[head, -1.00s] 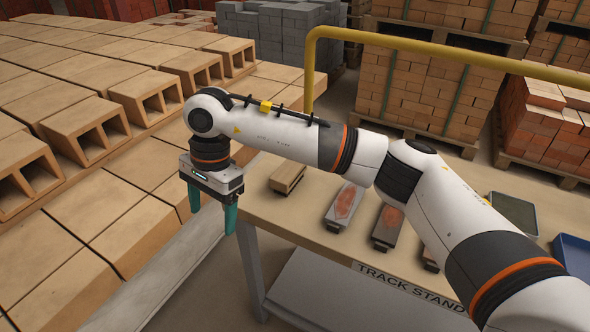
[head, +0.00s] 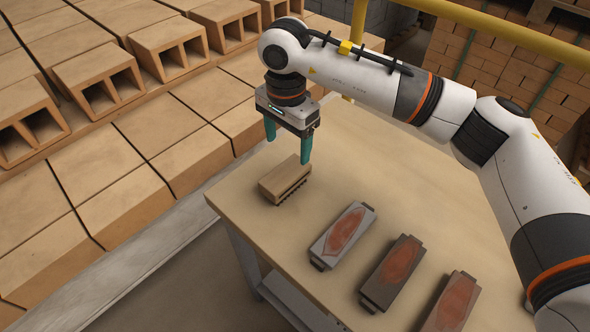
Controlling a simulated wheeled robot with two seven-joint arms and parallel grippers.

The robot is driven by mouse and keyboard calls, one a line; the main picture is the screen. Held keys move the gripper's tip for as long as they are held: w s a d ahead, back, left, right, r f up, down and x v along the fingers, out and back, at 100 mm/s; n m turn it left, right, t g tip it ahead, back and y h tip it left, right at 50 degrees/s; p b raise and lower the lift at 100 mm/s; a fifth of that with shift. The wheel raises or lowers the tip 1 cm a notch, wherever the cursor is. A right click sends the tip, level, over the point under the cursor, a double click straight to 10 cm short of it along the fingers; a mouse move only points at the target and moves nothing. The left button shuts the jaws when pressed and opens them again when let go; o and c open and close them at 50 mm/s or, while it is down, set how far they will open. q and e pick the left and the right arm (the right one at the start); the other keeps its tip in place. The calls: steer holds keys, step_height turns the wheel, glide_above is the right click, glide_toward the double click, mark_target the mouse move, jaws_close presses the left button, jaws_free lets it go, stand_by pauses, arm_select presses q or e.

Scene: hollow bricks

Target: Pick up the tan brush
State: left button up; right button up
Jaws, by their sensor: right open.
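The tan brush (head: 284,179) lies on the tan-topped table (head: 300,236) near its left corner, with its dark bristles showing along the lower right side. My right gripper (head: 288,151) is open, its two green fingers pointing down. The fingertips appear just behind and above the brush; the right fingertip overlaps its far end in the picture. I cannot tell whether they touch. My left gripper is not in view.
Three grey blocks with reddish tops, a light one (head: 343,235), a darker one (head: 393,273) and another (head: 452,303), lie right of the brush. Hollow bricks (head: 168,48) stand on the brick stack at left. A yellow rail (head: 500,33) runs behind my arm.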

glide_above(285, 172)
steer(key=f, duration=0.4)
steer(key=shift+s+d+f, duration=0.1)
steer(key=shift+s+d, duration=0.05)
steer(key=shift+d, duration=0.1)
steer(key=shift+f+p, duration=0.35)
steer(key=shift+f, duration=0.2)
steer(key=f, duration=0.2)
steer(key=f+p, duration=0.1)
steer(key=f, duration=0.1)
steer(key=shift+a+f, duration=0.2)
steer(key=shift+f, duration=0.25)
steer(key=c, duration=1)
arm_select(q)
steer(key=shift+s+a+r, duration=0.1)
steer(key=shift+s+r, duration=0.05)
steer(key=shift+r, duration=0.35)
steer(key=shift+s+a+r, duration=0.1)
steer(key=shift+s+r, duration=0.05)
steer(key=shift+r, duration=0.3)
arm_select(e)
steer(key=shift+c, duration=0.6)
steer(key=shift+r, duration=0.1)
steer(key=shift+r, duration=0.25)
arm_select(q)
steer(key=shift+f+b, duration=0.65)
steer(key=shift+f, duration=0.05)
arm_select(e)
step_height(285, 172, up, 9)
steer(key=shift+r, duration=0.2)
